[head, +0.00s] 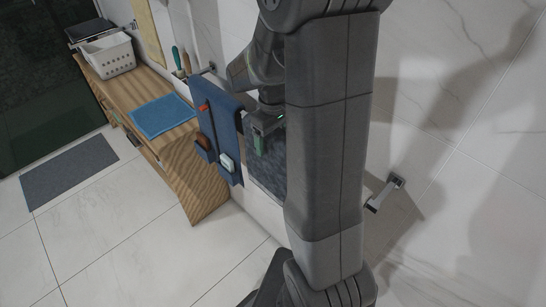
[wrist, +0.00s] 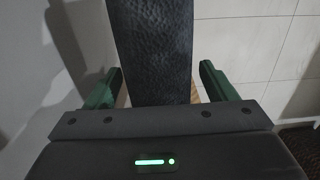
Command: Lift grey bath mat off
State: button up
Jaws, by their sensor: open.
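A dark grey textured mat (head: 267,167) hangs beside the blue organizer in the head view, partly hidden by my arm. In the wrist view the mat (wrist: 150,50) runs down between my two green fingers. My gripper (head: 261,142) is at the mat's upper part in the head view. In the wrist view my gripper (wrist: 162,72) is open, with one finger on each side of the mat and a visible gap on both sides. What holds the mat at its top is hard to see.
A blue hanging organizer (head: 222,140) with pockets is close left of my gripper. A wooden bench (head: 196,176) carries a blue towel (head: 161,116) and a white basket (head: 108,56). Another grey mat (head: 68,171) lies on the floor. A metal wall holder (head: 384,192) is at right.

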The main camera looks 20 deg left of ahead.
jog(key=shift+f, duration=0.65)
grip_shut()
jog(key=shift+r, duration=0.15)
